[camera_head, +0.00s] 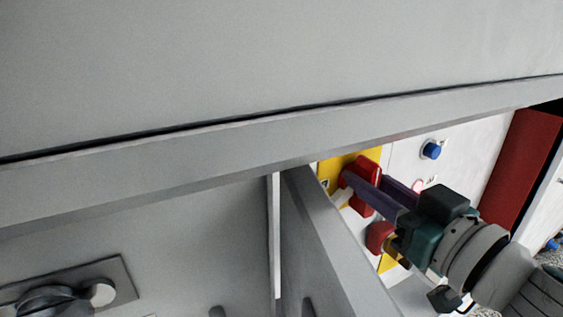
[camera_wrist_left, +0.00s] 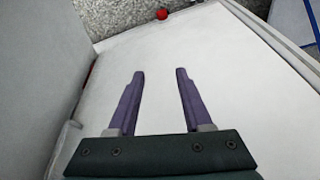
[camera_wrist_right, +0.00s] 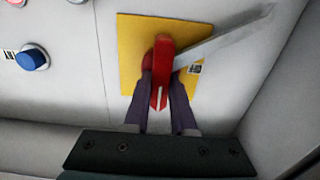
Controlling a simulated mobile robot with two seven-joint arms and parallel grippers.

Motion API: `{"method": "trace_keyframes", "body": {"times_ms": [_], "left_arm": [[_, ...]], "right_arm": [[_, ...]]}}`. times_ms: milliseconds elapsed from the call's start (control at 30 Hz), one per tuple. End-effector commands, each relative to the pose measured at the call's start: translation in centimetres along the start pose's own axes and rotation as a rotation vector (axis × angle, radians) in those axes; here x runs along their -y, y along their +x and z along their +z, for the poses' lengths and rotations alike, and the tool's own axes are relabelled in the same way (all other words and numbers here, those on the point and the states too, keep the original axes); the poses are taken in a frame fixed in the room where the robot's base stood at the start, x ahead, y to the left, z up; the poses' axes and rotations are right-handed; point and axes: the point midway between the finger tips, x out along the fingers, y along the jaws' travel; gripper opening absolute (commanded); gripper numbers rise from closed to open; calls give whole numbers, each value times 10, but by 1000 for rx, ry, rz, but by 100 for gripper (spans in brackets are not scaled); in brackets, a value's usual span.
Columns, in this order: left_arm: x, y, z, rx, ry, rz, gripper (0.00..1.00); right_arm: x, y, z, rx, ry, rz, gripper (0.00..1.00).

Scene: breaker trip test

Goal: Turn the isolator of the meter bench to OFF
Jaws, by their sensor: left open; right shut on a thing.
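The isolator shows in the right wrist view as a red handle (camera_wrist_right: 163,50) on a yellow plate (camera_wrist_right: 132,85) fixed to a pale panel. In the head view the red handle (camera_head: 372,166) is partly hidden by my right gripper (camera_head: 365,182). My right gripper, also in the right wrist view (camera_wrist_right: 161,88), is shut on the handle, one finger on each side. The handle points down toward my gripper in the right wrist view; its position marks cannot be read. My left gripper (camera_wrist_left: 160,75) is open and empty above a pale surface; the head view does not show it.
A blue knob (camera_head: 431,150) is on the panel, also in the right wrist view (camera_wrist_right: 32,57). A pale grey bar (camera_wrist_right: 228,40) slants across the plate's edge. Large grey panels (camera_head: 250,60) fill much of the head view. A red ball-like thing (camera_wrist_left: 162,14) lies beyond my left gripper.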

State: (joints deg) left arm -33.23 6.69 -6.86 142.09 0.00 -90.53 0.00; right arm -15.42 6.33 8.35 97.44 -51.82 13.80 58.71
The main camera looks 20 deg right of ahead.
Motion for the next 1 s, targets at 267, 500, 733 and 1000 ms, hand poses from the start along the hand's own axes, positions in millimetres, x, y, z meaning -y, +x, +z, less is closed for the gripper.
{"method": "trace_keyframes", "body": {"times_ms": [267, 500, 733, 1000], "left_arm": [[-1, -4, -2, -1, -3, 2, 50], [0, -8, -3, -1, -2, 2, 50], [1, -10, -3, 0, 3, -2, 50], [2, -10, -3, 0, 7, -6, 50]], "right_arm": [[1, 0, -1, -1, -112, 1, 0], [3, 0, -1, 0, -313, 0, 0], [5, 0, 1, 0, -530, 1, 0], [7, 0, 3, -1, -788, 1, 0]]}}
